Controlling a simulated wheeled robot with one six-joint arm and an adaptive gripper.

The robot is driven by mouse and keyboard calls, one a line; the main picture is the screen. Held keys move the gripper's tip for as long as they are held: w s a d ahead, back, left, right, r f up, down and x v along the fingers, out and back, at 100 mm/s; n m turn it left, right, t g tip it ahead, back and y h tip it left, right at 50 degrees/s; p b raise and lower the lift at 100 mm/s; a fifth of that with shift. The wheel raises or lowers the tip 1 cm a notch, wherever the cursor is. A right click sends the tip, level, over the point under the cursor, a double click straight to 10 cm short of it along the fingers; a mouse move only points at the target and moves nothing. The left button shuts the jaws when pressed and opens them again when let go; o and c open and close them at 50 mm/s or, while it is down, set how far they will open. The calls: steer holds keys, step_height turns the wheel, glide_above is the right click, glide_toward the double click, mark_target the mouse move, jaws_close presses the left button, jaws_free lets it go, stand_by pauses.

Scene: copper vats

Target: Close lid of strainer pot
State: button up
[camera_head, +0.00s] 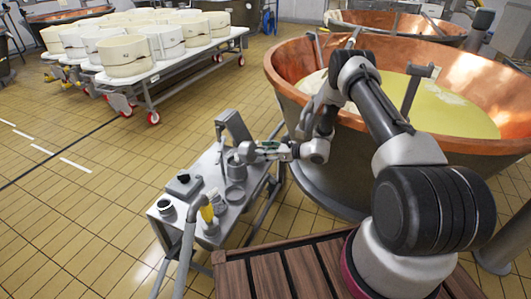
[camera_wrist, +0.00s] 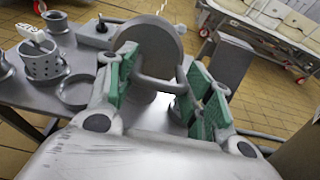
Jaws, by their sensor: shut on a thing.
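The strainer pot (camera_head: 236,167) stands on a small metal table beside the big copper vat. In the wrist view its round grey lid (camera_wrist: 152,42) stands tilted up, with a bar handle (camera_wrist: 160,83) on the near side. My gripper (camera_head: 250,151) reaches in from the right to the top of the pot. In the wrist view my gripper (camera_wrist: 160,76) has its green pads on either side of the handle, shut on the lid. The exact contact is partly hidden. The pot body is largely hidden behind the lid and fingers in the wrist view.
A perforated cup (camera_wrist: 42,62) and a shallow dish (camera_wrist: 76,92) stand close by on the metal table (camera_head: 222,222). The copper vat (camera_head: 300,62) is close on the right. A cart with white moulds (camera_head: 125,57) stands back left. The floor at left is free.

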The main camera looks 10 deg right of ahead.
steer(key=shift+w+d+r, duration=0.15)
steer(key=shift+w+d, duration=0.05)
steer(key=shift+w, duration=0.05)
steer(key=o, duration=1.3)
steer(key=shift+c, duration=0.2)
steer(key=shift+s+d, duration=0.1)
steer(key=shift+s, duration=0.1)
steer(key=v, duration=1.1)
steer(key=shift+s+d, duration=0.25)
